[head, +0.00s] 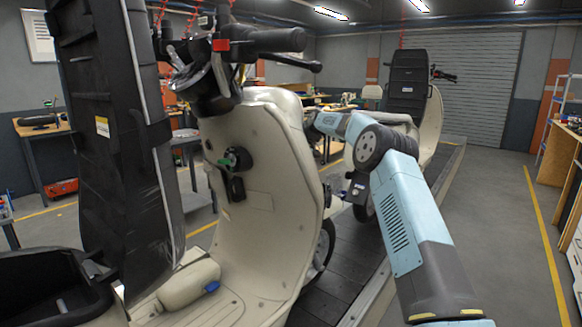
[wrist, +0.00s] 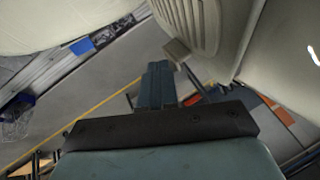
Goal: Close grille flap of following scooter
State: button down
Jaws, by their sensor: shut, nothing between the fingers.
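In the head view, the nearer cream scooter (head: 255,150) stands with its leg shield and handlebars towards me. My arm reaches around the right of this shield, and my gripper is hidden behind it. In the wrist view, my gripper (wrist: 158,68) is shut and empty. A ribbed cream panel (wrist: 188,22), which looks like the grille flap, hangs just beyond and right of the fingertips. A small beige tab (wrist: 176,50) at its lower end is close to the fingertips; I cannot tell whether they touch. I cannot tell how far the flap stands open.
Another scooter (head: 432,115) with a raised black seat (head: 408,80) stands further along the dark slat conveyor (head: 345,270). The nearer scooter's tall black seat (head: 110,130) is raised at left. Cream body panels (wrist: 285,65) crowd the wrist view's right. The floor right of the conveyor is clear.

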jog(key=shift+r, duration=0.1)
jog(key=v, duration=1.3)
jog(key=s+a+r+h, duration=0.1)
jog(key=s+a+r, duration=0.1)
jog(key=s+r, duration=0.35)
jog(key=s+d+r+m+t+h, duration=0.15)
jog(key=s+r, duration=0.25)
jog(key=s, duration=0.8)
jog(key=s+d+r+m+t+h, duration=0.15)
jog(key=s+r, duration=0.25)
jog(key=s, duration=0.8)
jog(key=s+d+f+m, duration=0.1)
jog(key=s+f, duration=0.3)
jog(key=s, duration=0.8)
jog(key=s+d+f+m+h, duration=0.1)
jog(key=s+d+f, duration=0.3)
jog(key=s, duration=0.7)
jog(key=s+d+f+m+t+h, duration=0.1)
jog(key=s+d+f, duration=0.2)
jog(key=s, duration=0.9)
notch_tip(320, 180, down, 3)
jog(key=shift+s+f+m, duration=0.15)
jog(key=shift+s+m, duration=0.15)
